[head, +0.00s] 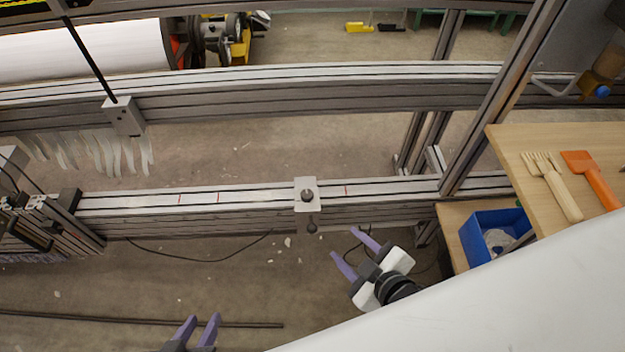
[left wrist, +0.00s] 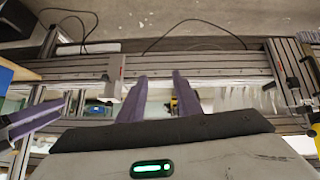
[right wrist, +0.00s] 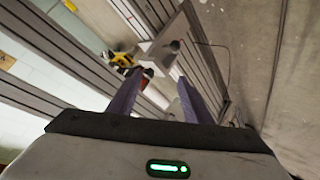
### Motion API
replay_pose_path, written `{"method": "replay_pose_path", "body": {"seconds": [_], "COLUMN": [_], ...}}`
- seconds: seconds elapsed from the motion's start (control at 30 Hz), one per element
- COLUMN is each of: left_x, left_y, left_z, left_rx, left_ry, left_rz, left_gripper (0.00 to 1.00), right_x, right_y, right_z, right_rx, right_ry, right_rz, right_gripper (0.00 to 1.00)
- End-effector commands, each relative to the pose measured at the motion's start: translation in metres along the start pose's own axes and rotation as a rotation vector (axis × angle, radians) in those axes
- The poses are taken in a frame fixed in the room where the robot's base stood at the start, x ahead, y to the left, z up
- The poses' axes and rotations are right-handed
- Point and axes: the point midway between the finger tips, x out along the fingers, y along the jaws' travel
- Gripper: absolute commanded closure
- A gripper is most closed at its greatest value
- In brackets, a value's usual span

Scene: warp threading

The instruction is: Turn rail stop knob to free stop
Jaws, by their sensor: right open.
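The rail stop (head: 307,188) is a pale plate with a dark round top, clamped on the lower metal rail. Its dark knob (head: 311,227) hangs on the near side of the rail. My right gripper (head: 347,243) is open and empty, to the right of the knob and slightly lower in the head view, apart from it. In the right wrist view the stop (right wrist: 158,52) shows ahead, between and beyond the purple fingers. My left gripper (head: 200,320) is open and empty at the bottom of the head view. The stop (left wrist: 115,78) also shows left of its fingers in the left wrist view.
The lower rail (head: 250,195) has thin red marks on top. A dark clamp assembly (head: 50,210) sits at its left end. Open floor lies before the rail.

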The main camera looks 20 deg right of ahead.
Motion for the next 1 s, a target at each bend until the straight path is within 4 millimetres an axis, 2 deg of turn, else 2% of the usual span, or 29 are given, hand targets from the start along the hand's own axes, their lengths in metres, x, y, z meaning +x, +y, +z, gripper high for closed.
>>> {"method": "replay_pose_path", "body": {"seconds": [0.03, 0.1, 0.27, 0.4, 0.5, 0.6, 0.7, 0.87, 1.0], "left_x": [0.027, 0.045, 0.079, 0.098, 0.105, 0.108, 0.108, 0.106, 0.106], "left_y": [-0.002, 0.002, 0.013, 0.021, 0.026, 0.029, 0.031, 0.032, 0.031], "left_z": [0.019, 0.027, 0.044, 0.057, 0.064, 0.067, 0.068, 0.067, 0.067], "left_rx": [-0.002, 0.0, 0.011, 0.023, 0.032, 0.039, 0.042, 0.045, 0.046], "left_ry": [-0.001, -0.009, -0.033, -0.053, -0.063, -0.073, -0.076, -0.082, -0.086], "left_rz": [0.01, 0.029, 0.081, 0.122, 0.144, 0.158, 0.166, 0.167, 0.163], "left_gripper": [0.69, 0.69, 0.69, 0.69, 0.69, 0.69, 0.69, 0.69, 0.69], "right_x": [0.031, 0.055, 0.096, 0.122, 0.136, 0.144, 0.149, 0.159, 0.179], "right_y": [0.005, 0.021, 0.041, 0.037, 0.03, 0.025, 0.022, 0.024, 0.028], "right_z": [0.013, 0.01, -0.004, -0.014, -0.018, -0.02, -0.022, -0.033, -0.047], "right_rx": [-0.203, -0.531, -1.293, -1.874, -2.184, -2.39, -2.5, -2.538, -2.536], "right_ry": [0.046, 0.096, 0.132, 0.097, 0.06, 0.029, 0.009, 0.003, 0.002], "right_rz": [0.073, 0.183, 0.442, 0.634, 0.733, 0.798, 0.831, 0.843, 0.842], "right_gripper": [0.55, 0.55, 0.55, 0.55, 0.55, 0.55, 0.55, 0.55, 0.55]}}
